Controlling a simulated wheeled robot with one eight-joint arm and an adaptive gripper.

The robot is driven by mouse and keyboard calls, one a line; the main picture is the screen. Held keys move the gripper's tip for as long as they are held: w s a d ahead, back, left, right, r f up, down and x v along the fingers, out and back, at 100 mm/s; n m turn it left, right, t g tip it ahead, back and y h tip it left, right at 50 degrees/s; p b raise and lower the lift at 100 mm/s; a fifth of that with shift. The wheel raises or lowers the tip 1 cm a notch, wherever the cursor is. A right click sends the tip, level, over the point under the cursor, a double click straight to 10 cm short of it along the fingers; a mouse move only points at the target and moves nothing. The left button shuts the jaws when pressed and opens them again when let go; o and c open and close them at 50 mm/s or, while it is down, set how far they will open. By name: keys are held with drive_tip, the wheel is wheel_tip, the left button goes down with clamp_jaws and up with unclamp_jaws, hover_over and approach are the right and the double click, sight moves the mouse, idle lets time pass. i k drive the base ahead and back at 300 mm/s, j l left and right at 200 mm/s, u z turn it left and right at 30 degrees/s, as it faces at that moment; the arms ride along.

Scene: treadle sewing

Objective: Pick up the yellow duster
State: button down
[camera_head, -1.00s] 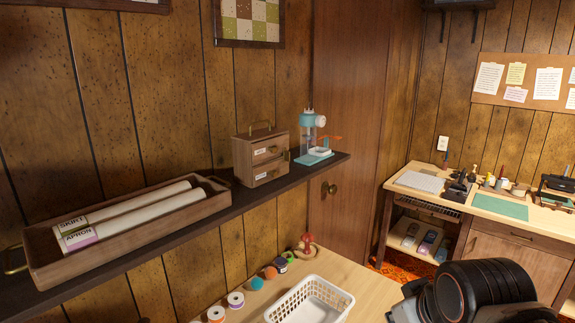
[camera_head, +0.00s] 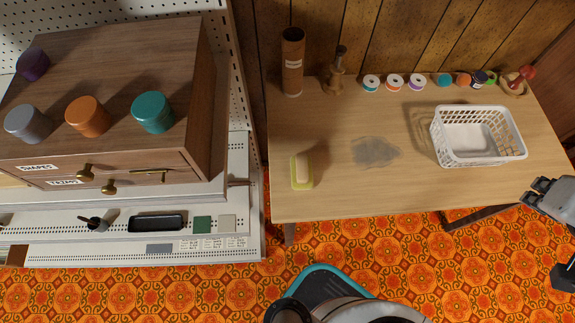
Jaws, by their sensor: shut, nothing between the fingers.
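A small yellow block with a pale top, which looks like the yellow duster (camera_head: 302,171), lies on the wooden table (camera_head: 345,205) near its left front. A grey dusty smudge (camera_head: 376,152) is on the tabletop to its right. My gripper (camera_head: 536,191) is at the right edge of the view, by the table's front right corner, far to the right of the duster. It is shut and empty. Part of my arm is cut off by the picture edge.
A white basket (camera_head: 478,151) stands on the table's right side. Several thread spools (camera_head: 394,81), a brown tube (camera_head: 292,62) and a wooden stand (camera_head: 336,72) line the back. A drawer cabinet (camera_head: 110,60) with coloured lids stands left. The table around the duster is clear.

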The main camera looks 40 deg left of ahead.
sight(302, 175)
drive_tip(key=u, duration=1.8)
drive_tip(key=z, duration=0.55)
drive_tip(key=j+z, duration=0.3)
drive_tip(key=j, duration=0.15)
drive_tip(key=k+j+z, duration=0.1)
drive_tip(key=j+z, duration=0.25)
drive_tip(key=k+j+z, duration=0.15)
drive_tip(key=j+z, duration=0.15)
drive_tip(key=j, duration=0.15)
drive_tip(key=k+j, duration=0.15)
drive_tip(key=j, duration=0.15)
drive_tip(key=k+j, duration=0.1)
drive_tip(key=j, duration=0.25)
